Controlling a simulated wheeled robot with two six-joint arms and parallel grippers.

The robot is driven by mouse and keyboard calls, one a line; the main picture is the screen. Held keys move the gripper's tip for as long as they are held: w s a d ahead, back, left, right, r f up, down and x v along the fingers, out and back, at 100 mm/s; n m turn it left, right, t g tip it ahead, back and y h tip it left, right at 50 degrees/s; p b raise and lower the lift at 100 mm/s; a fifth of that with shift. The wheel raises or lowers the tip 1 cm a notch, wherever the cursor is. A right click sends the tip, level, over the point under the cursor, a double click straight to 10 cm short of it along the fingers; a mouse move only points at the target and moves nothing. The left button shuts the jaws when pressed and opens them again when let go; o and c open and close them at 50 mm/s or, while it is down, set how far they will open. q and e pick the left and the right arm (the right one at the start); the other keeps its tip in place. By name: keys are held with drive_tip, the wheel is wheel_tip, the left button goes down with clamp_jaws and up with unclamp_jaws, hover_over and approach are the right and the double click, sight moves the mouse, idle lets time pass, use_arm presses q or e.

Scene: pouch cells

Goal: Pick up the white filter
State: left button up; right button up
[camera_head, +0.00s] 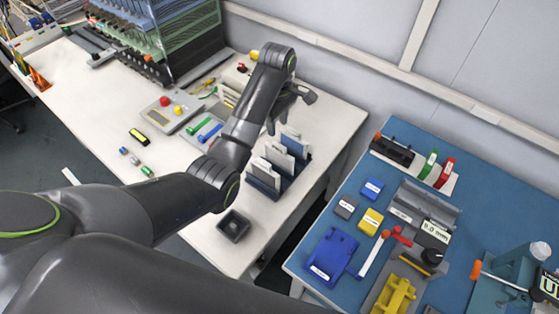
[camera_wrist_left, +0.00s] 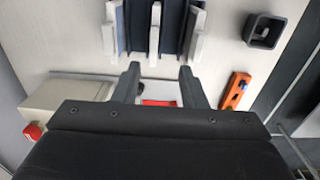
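Several thin white flat pieces (camera_head: 276,159) stand upright in a dark slotted rack (camera_head: 265,188) on the pale table; I cannot tell which one is the white filter. In the left wrist view, white pieces (camera_wrist_left: 110,32) stand between the dark dividers at the top. My left gripper (camera_head: 277,127) is above the table at the back end of the rack, its fingers pointing down. In the left wrist view, the left gripper (camera_wrist_left: 160,70) has its fingers apart with nothing held between them, just short of the rack. My right gripper is not in view.
A small black square cup (camera_head: 234,226) stands in front of the rack. A grey box with red and yellow buttons (camera_head: 168,114) is to the left. An orange tool (camera_wrist_left: 235,91) lies near the fingers. A blue table (camera_head: 480,190) with parts is at the right.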

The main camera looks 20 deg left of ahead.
use_arm(q)
drive_tip(key=b, duration=0.3)
hover_over(278, 147)
wheel_tip(278, 147, down, 6)
wheel_tip(278, 147, down, 3)
drive_tip(key=shift+f+p, duration=0.1)
drive_tip(key=shift+p, duration=0.35)
drive_tip(key=shift+f, duration=0.75)
drive_tip(key=shift+w+d+f+p, duration=0.1)
drive_tip(key=shift+w+f+p, duration=0.05)
drive_tip(key=shift+f, duration=0.95)
drive_tip(key=shift+w+f+p, duration=0.15)
drive_tip(key=shift+f, duration=0.95)
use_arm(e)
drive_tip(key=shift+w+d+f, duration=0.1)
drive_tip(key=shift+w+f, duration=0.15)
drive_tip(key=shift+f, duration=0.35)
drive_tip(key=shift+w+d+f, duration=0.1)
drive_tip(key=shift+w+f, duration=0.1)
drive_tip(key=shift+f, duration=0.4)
use_arm(q)
clamp_jaws()
